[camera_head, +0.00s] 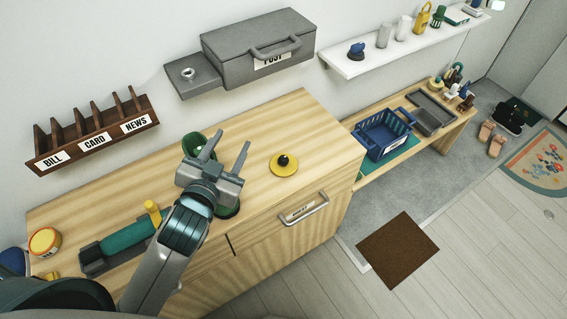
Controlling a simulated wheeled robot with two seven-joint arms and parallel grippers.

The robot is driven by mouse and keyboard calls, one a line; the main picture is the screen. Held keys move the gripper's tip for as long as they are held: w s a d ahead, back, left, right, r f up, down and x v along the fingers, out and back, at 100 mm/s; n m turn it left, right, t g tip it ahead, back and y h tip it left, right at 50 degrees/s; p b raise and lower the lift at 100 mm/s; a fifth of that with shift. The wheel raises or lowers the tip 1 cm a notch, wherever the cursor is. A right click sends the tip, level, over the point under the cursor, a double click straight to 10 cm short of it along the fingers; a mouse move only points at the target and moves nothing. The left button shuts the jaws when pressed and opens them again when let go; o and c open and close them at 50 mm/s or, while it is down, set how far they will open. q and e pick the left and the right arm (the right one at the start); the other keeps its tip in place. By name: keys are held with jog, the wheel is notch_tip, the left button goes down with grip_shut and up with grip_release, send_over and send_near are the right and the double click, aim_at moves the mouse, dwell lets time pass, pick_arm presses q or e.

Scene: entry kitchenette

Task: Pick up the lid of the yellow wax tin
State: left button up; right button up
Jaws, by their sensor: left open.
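A flat round yellow lid (284,168) with a black knob lies on the wooden cabinet top, right of centre. A round yellow tin (44,242) with a pale label stands at the cabinet's left end, well apart from the lid; its lettering is too small to read. My left gripper (229,146) is open over the cabinet top, to the left of the lid and apart from it. Nothing shows between its fingers. My right gripper is not in view.
A green object (195,143), partly hidden, is behind my left gripper. A green roller-like object (128,238) lies in a grey holder on the left. A grey post box (258,48) and a wooden letter rack (95,130) hang above. The cabinet top around the lid is clear.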

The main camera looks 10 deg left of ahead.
pick_arm(q)
jog(key=s+a+f+n+g, duration=0.2)
jog(key=s+f+g, duration=0.9)
jog(key=s+f, duration=1.2)
jog(key=s+f+g+b, duration=0.1)
jog(key=s+f+b, duration=0.15)
jog(key=f, duration=1.55)
jog(key=s+f+g+b, duration=0.1)
jog(key=s+f+b, duration=0.15)
jog(key=f, duration=1.45)
jog(key=s+a+f+b, duration=0.1)
jog(key=s+f+b, duration=0.1)
jog(key=s+f, duration=0.6)
jog(key=s+a+f+g+b, duration=0.1)
jog(key=s+a+f+b, duration=0.1)
jog(key=s+f, duration=0.6)
notch_tip(320, 180, down, 3)
jog(key=shift+r+y+b, duration=0.15)
jog(key=shift+y+b, duration=0.15)
jog(key=shift+b, duration=0.2)
jog(key=shift+c, duration=0.3)
